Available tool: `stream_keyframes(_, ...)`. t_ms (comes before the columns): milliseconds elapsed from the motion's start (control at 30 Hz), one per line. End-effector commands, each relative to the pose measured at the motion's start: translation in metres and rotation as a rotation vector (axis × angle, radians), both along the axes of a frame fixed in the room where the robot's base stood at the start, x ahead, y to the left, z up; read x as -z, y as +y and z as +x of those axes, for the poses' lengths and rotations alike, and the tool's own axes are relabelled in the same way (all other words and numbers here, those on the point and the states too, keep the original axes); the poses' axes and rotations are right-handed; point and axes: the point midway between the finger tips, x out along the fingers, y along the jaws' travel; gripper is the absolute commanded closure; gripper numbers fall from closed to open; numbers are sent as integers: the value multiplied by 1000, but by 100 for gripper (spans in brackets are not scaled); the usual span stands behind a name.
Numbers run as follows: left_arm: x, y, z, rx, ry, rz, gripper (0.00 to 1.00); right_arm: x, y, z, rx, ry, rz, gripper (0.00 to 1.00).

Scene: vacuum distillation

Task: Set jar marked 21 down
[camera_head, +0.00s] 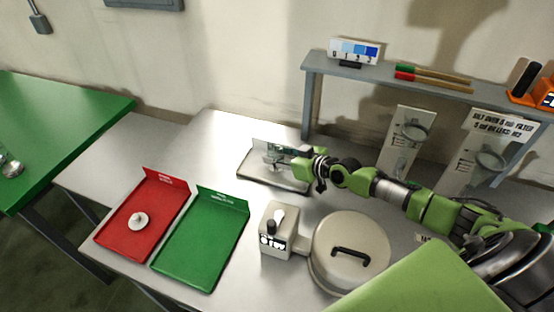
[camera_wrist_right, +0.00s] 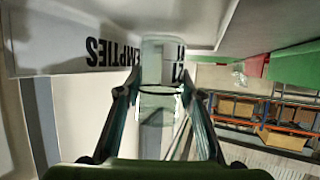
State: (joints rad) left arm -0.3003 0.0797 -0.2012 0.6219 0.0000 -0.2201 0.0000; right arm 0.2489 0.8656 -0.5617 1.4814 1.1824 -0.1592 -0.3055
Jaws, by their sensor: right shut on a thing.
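My right gripper (camera_head: 287,163) reaches in from the right over a grey tray (camera_head: 288,184) with a raised back plate. In the right wrist view, its fingers (camera_wrist_right: 160,92) are shut around a clear glass jar (camera_wrist_right: 153,72) with a pale label, marked 21, appearing upside down. The tray's label reads EMPTIES (camera_wrist_right: 108,54), also upside down. In the head view the jar (camera_head: 270,157) is small and partly hidden by the gripper. I cannot tell whether its base touches the tray. My left gripper is not in view.
A red tray (camera_head: 160,200) with a white knobbed piece (camera_head: 139,220) and an empty green tray (camera_head: 205,245) lie left. A boxed device (camera_head: 275,235) and a lidded round pot (camera_head: 345,275) stand in front. A grey shelf (camera_head: 420,88) stands behind.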

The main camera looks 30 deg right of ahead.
Motion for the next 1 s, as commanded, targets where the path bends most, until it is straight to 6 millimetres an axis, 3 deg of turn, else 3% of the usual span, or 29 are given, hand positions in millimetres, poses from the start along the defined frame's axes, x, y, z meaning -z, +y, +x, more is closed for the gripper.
stream_keyframes(100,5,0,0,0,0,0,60,12,-1,1,1,-3,1,92)
stream_keyframes(333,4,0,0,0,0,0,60,14,-1,0,1,-2,-1,92)
stream_keyframes(367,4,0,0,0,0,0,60,15,-1,0,1,0,-1,60)
stream_keyframes(400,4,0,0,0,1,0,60,15,-1,0,1,0,-1,50)
stream_keyframes(767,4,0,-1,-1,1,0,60,14,-1,-1,0,-1,0,48)
stream_keyframes(1000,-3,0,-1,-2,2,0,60,4,-9,-22,1,2,-1,48)
